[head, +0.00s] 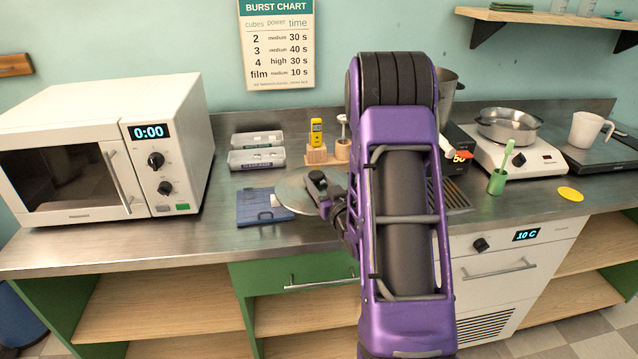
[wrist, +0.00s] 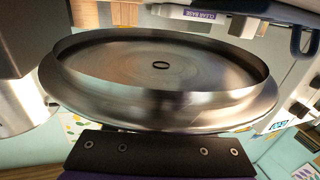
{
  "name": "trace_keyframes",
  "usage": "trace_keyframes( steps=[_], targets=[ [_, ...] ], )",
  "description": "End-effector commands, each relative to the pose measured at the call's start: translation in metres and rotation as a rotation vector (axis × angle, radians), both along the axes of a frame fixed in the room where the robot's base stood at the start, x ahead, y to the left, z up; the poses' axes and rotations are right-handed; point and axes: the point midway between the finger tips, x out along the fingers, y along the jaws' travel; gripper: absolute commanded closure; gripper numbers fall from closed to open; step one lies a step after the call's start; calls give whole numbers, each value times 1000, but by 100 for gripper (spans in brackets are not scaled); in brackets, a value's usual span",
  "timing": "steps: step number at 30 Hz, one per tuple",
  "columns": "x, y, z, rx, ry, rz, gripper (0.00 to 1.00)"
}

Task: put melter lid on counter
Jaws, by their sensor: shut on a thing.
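The melter lid is a round grey metal disc (head: 293,194) just left of my gripper (head: 322,188) in the head view. It overlaps the blue flat item on the counter (head: 225,218). In the wrist view, the lid (wrist: 160,75) fills the middle, showing a raised inner rim and a small dark ring at its centre. My gripper is shut on the lid. My fingertips are hidden in the wrist view, and my arm covers part of the head view. I cannot tell whether the lid touches the counter.
A white microwave (head: 105,150) stands left. Grey moulds (head: 257,150) and a wooden stand with a yellow thermometer (head: 317,140) sit behind the lid. A blue flat item (head: 262,206) lies beside it. A hot plate with a pan (head: 508,127) is right. The counter's front left strip is clear.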

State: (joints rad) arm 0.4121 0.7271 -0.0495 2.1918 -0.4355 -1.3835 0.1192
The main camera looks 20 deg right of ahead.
Motion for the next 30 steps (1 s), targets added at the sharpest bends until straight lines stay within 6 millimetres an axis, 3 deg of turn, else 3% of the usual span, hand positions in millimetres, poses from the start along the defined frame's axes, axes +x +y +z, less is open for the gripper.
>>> trace_keyframes(
  steps=[9, 10, 15, 25, 30],
  targets=[
    [-1, 0, -10, 2, 10, 0, 100],
    [-1, 1, -11, 3, 13, 0, 48],
    [-2, 1, -14, 3, 18, 0, 20],
    [-2, 1, -13, 4, 20, 0, 20],
    [-2, 1, 0, 4, 20, 0, 20]
  ],
)
